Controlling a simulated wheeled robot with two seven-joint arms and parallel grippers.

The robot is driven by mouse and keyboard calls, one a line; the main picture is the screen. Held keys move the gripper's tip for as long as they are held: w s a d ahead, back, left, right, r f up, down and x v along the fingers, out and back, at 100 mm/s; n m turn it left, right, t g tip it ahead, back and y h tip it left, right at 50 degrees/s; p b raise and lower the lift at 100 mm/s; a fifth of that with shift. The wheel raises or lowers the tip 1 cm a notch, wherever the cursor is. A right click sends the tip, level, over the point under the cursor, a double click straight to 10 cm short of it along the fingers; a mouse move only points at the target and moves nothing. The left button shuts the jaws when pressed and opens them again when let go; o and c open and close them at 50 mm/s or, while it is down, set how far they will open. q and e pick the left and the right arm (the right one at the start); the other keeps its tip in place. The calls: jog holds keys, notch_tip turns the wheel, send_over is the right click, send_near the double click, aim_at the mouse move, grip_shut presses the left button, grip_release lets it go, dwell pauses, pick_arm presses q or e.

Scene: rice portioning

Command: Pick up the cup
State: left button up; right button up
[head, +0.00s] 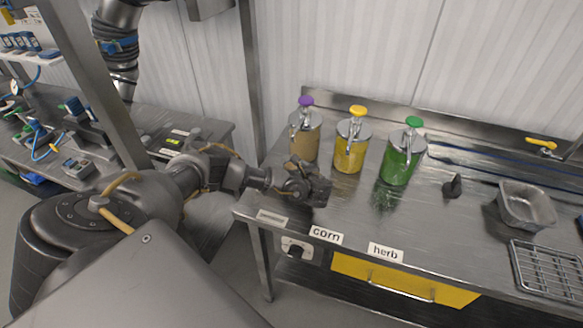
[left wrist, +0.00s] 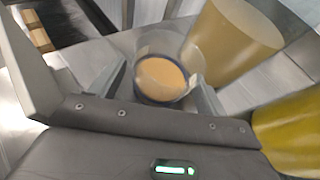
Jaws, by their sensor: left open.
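A clear cup (left wrist: 188,64) with a beige-orange filling stands upright in the left wrist view. It is between the two fingers of my left gripper (head: 316,190). The fingers are open, one on each side of the cup, and a gap shows on the left side; I cannot tell whether the right finger touches it. In the head view the gripper is low over the table's left front corner and hides the cup. My right gripper is not in view.
Pump dispensers with purple (head: 306,141), yellow (head: 352,146) and green (head: 403,157) tops stand behind and right of the gripper. A metal pan (head: 526,206) and wire rack (head: 548,270) lie at the right.

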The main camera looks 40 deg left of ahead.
pick_arm(q)
jog(key=c, duration=1.2)
jog(key=shift+r, duration=0.15)
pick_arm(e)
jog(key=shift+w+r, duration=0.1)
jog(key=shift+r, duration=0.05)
